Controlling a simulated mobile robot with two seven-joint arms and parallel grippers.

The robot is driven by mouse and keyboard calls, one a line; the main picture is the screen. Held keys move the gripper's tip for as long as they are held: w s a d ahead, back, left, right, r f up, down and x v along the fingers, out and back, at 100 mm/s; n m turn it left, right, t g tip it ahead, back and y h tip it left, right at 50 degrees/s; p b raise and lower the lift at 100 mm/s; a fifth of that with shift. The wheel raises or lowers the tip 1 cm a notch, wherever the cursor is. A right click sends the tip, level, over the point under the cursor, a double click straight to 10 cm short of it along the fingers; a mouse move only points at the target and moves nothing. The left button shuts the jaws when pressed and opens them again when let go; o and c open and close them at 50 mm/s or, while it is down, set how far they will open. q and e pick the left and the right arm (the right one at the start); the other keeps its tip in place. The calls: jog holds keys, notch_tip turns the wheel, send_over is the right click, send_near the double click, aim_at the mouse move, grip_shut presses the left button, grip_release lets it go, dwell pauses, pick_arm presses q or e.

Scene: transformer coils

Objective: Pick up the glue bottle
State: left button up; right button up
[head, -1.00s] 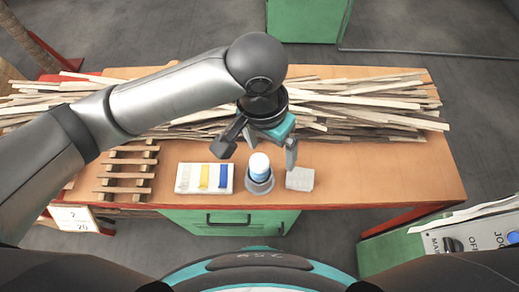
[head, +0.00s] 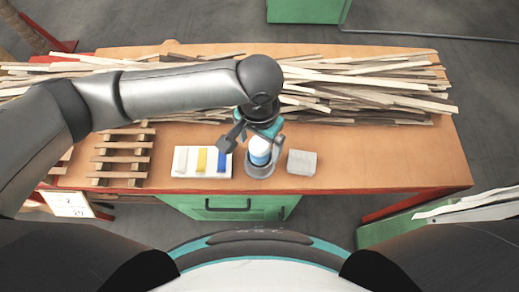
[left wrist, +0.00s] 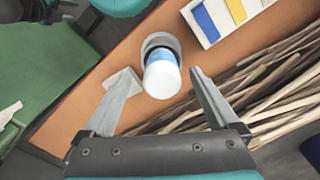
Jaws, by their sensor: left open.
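The glue bottle (head: 259,153) is white and blue and stands in a round grey holder (head: 260,170) near the front of the wooden table. In the left wrist view the bottle (left wrist: 162,75) shows from its white end, with the holder (left wrist: 160,41) around its far end. My left gripper (head: 251,147) is open above the bottle. In the left wrist view its fingers (left wrist: 162,79) lie on either side of the bottle, with a gap on each side. My right gripper is not in view.
A white tray (head: 178,174) with white, yellow and blue blocks stands left of the holder. A grey block (head: 302,162) stands close on its right. Piled wooden strips (head: 365,90) cover the table's back. A wooden rack (head: 122,158) stands at the left. The table's front right is clear.

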pick_arm(q)
jog(key=f, duration=0.3)
jog(key=f+b, duration=0.1)
jog(key=shift+w+f, duration=0.25)
jog(key=shift+f, duration=0.05)
grip_shut()
dwell(0.5)
